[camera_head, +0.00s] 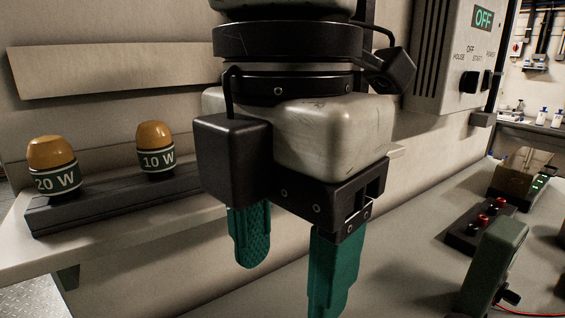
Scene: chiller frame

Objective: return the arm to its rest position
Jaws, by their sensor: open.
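My gripper (288,262) hangs close in front of the camera in the middle of the view, pointing down. Its two green fingers are apart, with nothing between them. The right fingertip runs close to the bottom edge of the picture. Part of my arm shows above it, cut off at the top edge. The gripper hides part of the wall and of the surface behind it.
An orange-topped 20 W piece (54,168) and a 10 W piece (156,149) stand on a dark rail (110,199) on a shelf at left. A control box (452,50) reading OFF is upper right. A green device (493,262) and a terminal block (484,226) sit lower right.

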